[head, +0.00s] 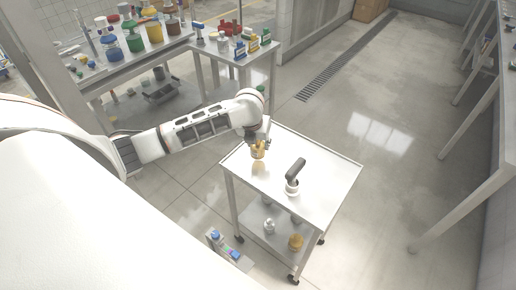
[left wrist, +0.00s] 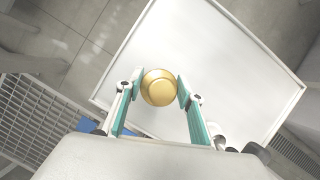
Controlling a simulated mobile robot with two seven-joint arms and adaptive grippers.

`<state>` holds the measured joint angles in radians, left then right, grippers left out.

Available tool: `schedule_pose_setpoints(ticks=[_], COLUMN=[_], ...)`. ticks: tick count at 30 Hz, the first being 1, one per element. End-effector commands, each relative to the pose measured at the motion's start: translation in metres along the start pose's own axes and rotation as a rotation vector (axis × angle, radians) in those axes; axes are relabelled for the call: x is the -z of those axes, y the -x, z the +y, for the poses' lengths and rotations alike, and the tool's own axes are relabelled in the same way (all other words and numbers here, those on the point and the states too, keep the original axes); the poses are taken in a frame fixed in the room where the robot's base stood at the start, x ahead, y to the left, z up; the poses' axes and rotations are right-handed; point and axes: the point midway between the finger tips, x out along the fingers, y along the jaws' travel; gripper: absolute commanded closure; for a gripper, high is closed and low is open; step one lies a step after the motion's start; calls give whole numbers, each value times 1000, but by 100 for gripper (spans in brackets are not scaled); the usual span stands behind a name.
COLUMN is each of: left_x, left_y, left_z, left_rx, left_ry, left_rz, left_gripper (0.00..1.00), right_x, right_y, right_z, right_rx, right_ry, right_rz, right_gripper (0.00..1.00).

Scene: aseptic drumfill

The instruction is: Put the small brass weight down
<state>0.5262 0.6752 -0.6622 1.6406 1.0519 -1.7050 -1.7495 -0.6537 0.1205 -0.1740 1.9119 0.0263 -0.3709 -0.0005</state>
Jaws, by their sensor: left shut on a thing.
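The small brass weight (head: 259,151) is in my left gripper (head: 258,142), over the left back part of a white cart top (head: 325,180). In the left wrist view the brass weight (left wrist: 159,88) shows its round face, with the left gripper's two fingers (left wrist: 159,90) shut on it from both sides. A soft reflection of it lies on the cart top just below. I cannot tell how large the gap to the surface is. My right gripper is not in view.
A white item with a dark handle (head: 294,176) stands on the cart top, right of the weight. The lower shelf holds a larger brass piece (head: 295,242) and a silver one (head: 269,226). A bench with coloured bottles (head: 133,42) stands behind. The cart top's right side is clear.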

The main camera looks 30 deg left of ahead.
Motion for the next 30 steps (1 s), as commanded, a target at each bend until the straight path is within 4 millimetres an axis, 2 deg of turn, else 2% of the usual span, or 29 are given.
schedule_pose_setpoints(ticks=[6, 17, 18, 19, 20, 30], left_x=[8, 8, 11, 11, 11, 11], left_y=[-21, -24, -26, -26, -26, -25], left_z=[0, 0, 0, 0, 0, 0], left_rx=[1, 1, -1, -1, -1, -1], left_ry=[1, 0, -1, -1, -1, -1], left_rz=[-2, -4, 1, 1, 1, 1], left_gripper=[100, 100, 58, 50, 46, 46], right_x=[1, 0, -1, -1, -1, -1], right_y=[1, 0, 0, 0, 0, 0], right_z=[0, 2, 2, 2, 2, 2], right_rx=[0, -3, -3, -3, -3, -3], right_ry=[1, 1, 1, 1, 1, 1], right_rz=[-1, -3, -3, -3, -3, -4], right_gripper=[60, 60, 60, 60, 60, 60])
